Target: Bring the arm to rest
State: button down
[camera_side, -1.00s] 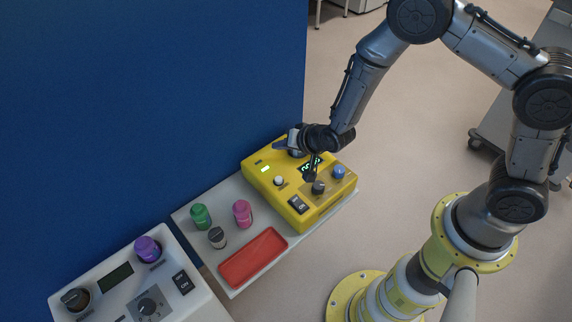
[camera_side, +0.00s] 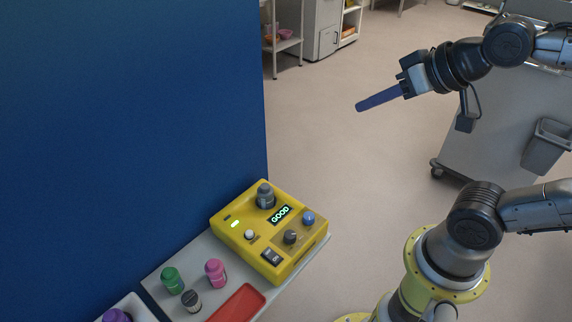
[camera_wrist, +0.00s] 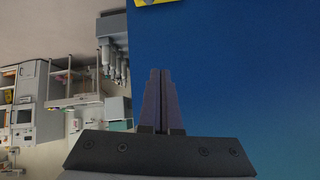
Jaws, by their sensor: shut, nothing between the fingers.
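My gripper (camera_side: 380,98) is in the upper right of the side view, raised well clear of the shelf and the yellow device. Its long blue fingers are together and point left and slightly down, with nothing held. In the wrist view my gripper (camera_wrist: 164,75) shows both fingers side by side against the blue panel. The yellow device (camera_side: 291,251) sits on the grey shelf (camera_side: 192,257). Its screen (camera_side: 280,214) reads GOOD, and a small light (camera_side: 234,224) glows. A dark grey capped jar (camera_side: 265,195) stands on its back part.
Green (camera_side: 172,279), pink (camera_side: 215,272) and grey (camera_side: 191,301) jars and a red tray (camera_side: 238,303) are on the shelf. A blue wall panel (camera_side: 130,120) fills the left. A grey cart (camera_side: 490,140) stands behind my arm. Open floor lies around my gripper.

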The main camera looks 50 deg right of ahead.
jog(key=s+f+n+g, duration=0.2)
jog(key=s+f+g, duration=0.1)
jog(key=s+f, duration=0.2)
jog(key=shift+s+d+f+g, duration=0.15)
jog(key=shift+s+d+g, duration=0.2)
jog(key=shift+s, duration=0.65)
jog(key=shift+a, duration=0.1)
